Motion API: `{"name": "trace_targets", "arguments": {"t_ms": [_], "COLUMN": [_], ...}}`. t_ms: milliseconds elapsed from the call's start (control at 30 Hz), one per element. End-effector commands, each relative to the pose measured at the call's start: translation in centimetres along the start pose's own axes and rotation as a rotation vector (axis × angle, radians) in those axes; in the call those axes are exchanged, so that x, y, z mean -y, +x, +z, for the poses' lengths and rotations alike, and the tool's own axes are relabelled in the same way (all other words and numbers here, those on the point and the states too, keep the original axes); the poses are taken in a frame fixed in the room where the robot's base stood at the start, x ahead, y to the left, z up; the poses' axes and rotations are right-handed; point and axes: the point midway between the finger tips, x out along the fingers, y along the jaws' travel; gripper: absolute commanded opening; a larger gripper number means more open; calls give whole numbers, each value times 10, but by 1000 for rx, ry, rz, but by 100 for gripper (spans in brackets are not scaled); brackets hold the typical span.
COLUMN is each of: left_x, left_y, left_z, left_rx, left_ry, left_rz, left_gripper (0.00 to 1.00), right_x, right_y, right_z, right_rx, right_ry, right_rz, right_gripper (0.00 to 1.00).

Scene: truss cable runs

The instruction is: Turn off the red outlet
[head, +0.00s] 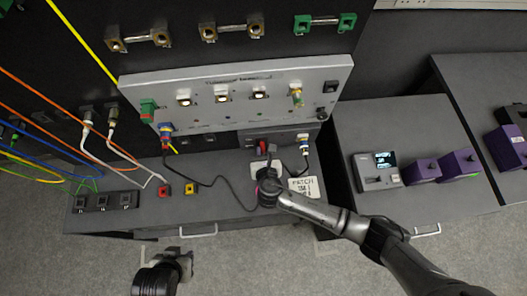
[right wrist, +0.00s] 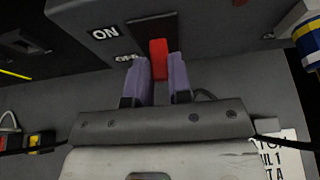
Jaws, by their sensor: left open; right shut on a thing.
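The red switch (right wrist: 158,56) of the outlet sits in a dark slot on a grey box, with ON and OFF printed to its left. In the right wrist view, my right gripper (right wrist: 160,78) has its two fingers on either side of the switch and is shut on it, near the OFF label. In the head view, red of the outlet (head: 262,145) shows below the panel, just beyond my right gripper (head: 266,172), which partly hides it. My left gripper (head: 178,258) is open, low in the head view, in front of the bench and away from the outlet.
A grey connector panel (head: 235,84) stands behind the bench. A black cable (head: 225,180) runs along the bench towards my right gripper. A red block (head: 164,190), a yellow block (head: 189,188) and a white patch label (head: 309,186) are nearby. A screen device (head: 377,171) stands right.

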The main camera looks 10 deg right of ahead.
Motion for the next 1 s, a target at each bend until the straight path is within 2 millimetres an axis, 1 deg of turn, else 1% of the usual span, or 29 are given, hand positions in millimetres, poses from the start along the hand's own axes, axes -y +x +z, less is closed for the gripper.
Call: {"name": "trace_targets", "arguments": {"t_ms": [133,233,433,500,633,800,1000], "left_x": [-2,-3,-4,-4,-4,-2,-1], "left_y": [3,13,44,54,70,78,78], "left_z": [1,4,14,17,22,26,26], "left_rx": [-1,-1,-1,-1,1,2,2], "left_ry": [-6,-8,-8,-7,-4,2,5], "left_rz": [5,7,6,5,3,-2,-4], "left_gripper": [43,43,43,43,43,43,43], "right_x": [0,0,0,0,0,0,0], "right_y": [1,3,8,9,10,10,9], "right_z": [-3,-9,-20,-22,-23,-21,-20], "right_rx": [14,68,238,294,375,431,443], "right_ry": [0,-1,0,1,2,1,0], "right_rz": [-1,-1,-1,-1,0,0,0], "right_gripper": [0,0,0,0,0,0,0]}}
